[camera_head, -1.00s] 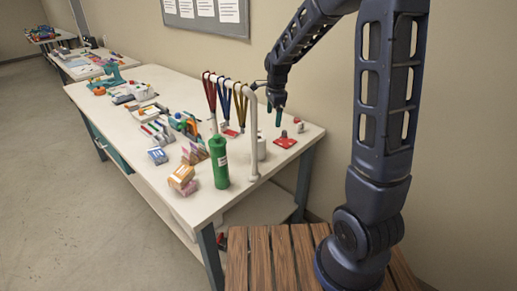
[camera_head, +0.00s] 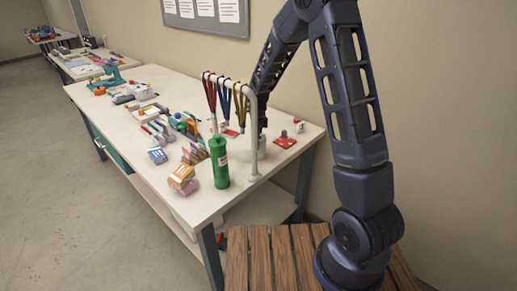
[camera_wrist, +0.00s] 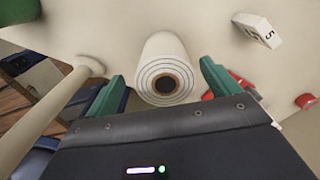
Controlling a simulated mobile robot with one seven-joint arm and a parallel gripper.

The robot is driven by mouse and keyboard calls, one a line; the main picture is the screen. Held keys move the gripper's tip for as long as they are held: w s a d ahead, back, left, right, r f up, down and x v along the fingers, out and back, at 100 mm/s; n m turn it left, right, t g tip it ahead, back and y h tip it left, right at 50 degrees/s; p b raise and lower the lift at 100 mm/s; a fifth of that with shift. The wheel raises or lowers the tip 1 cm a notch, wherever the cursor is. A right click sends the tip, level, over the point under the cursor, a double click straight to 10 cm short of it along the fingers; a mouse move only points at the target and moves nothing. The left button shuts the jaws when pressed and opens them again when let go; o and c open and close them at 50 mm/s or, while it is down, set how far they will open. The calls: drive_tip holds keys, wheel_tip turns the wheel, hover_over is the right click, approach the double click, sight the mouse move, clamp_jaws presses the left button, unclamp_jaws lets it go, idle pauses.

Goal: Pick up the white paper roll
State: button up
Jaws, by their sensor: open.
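The white paper roll (camera_wrist: 163,47) shows in the wrist view with its round end and dark core hole facing the camera. It stands on the white table (camera_wrist: 110,25). My gripper (camera_wrist: 162,80) is open, with one green finger to each side of the roll in the picture. Gaps show between roll and fingers, and I cannot tell whether the fingertips have come down around it. In the head view my gripper (camera_head: 262,126) is low over the table's right end, behind the white rack, and the roll is mostly hidden there.
The white rack (camera_head: 253,150) with red, blue and yellow lanyards stands close beside my gripper. A green bottle (camera_head: 219,163) stands in front. A red item (camera_head: 285,142) lies to the right. Several small goods crowd the table's left part.

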drive_tip(key=shift+w+d+f, duration=0.15)
drive_tip(key=shift+f, duration=1.25)
drive_tip(key=shift+w+d+f, duration=0.1)
drive_tip(key=shift+f, duration=1.25)
drive_tip(key=c, duration=1.2)
drive_tip(key=shift+r, duration=0.1)
